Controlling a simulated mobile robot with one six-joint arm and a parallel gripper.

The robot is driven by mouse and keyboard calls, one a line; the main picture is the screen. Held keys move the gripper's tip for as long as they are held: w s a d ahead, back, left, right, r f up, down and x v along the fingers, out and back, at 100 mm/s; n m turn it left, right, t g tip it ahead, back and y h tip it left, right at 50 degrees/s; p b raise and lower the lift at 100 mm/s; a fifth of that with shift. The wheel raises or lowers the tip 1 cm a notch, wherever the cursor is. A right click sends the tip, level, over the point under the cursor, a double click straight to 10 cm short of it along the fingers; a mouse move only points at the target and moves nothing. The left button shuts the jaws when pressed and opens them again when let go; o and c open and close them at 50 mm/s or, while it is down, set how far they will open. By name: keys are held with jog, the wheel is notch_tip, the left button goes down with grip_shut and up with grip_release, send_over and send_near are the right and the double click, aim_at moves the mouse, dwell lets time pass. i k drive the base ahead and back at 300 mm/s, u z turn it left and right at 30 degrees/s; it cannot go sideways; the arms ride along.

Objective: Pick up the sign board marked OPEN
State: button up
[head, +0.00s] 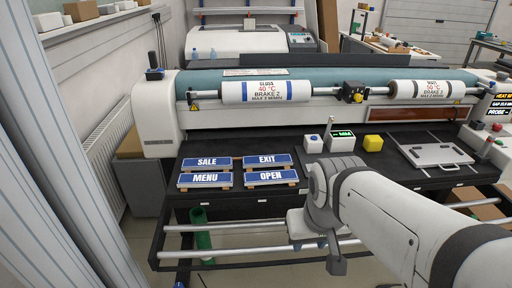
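The sign board marked OPEN (270,176) is a blue board with white letters and a pale border. It lies on the black table at the front right of a two-by-two group of boards, on small wooden supports. The EXIT board (267,160) is behind it, the MENU board (205,179) to its left, and the SALE board (207,162) at the back left. My gripper (336,262) is at the lower middle, in front of the table edge, to the right of and apart from the OPEN board. Its fingers cannot be made out clearly.
A large roller machine (330,108) stands behind the boards. Metal rails (225,256) run below the table's front edge.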

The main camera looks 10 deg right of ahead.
aim_at(264, 178)
jog(key=i, duration=0.9)
jog(key=z, duration=0.05)
